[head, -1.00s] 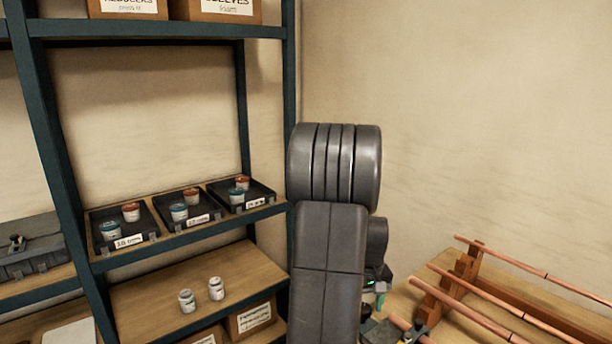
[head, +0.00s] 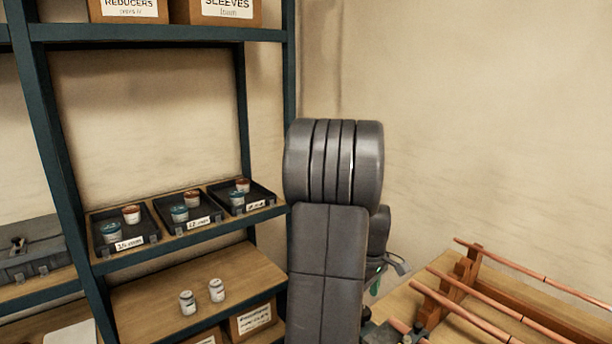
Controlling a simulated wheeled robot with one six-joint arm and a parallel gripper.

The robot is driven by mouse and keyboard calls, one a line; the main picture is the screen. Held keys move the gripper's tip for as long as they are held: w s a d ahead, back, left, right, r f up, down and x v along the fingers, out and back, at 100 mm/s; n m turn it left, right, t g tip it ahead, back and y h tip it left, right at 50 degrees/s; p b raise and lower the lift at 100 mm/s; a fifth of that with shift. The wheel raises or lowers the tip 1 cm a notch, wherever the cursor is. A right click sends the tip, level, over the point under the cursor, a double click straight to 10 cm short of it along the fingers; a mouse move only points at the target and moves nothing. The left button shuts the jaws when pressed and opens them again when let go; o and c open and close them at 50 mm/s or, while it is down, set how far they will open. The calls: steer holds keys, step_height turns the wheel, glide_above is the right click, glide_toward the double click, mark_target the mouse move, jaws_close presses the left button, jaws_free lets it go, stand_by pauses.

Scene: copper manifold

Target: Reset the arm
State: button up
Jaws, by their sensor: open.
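My arm stands upright in the middle of the head view, its dark grey links covering the right post of the shelf and part of the bench. My gripper (head: 397,264) shows only in part, small, just right of the arm's upright link. It is open and nothing shows in it. It is in the air near the left end of the wooden bench (head: 408,295), apart from the copper pipes. The rest of the gripper is hidden behind the arm.
Copper pipes (head: 475,313) rest on wooden supports (head: 462,280) on the bench at right. At left, a shelf holds dark trays (head: 127,245) with small tubs and, lower, two loose tubs (head: 188,302). The wall area above the bench is clear.

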steer(key=shift+r, duration=2.2)
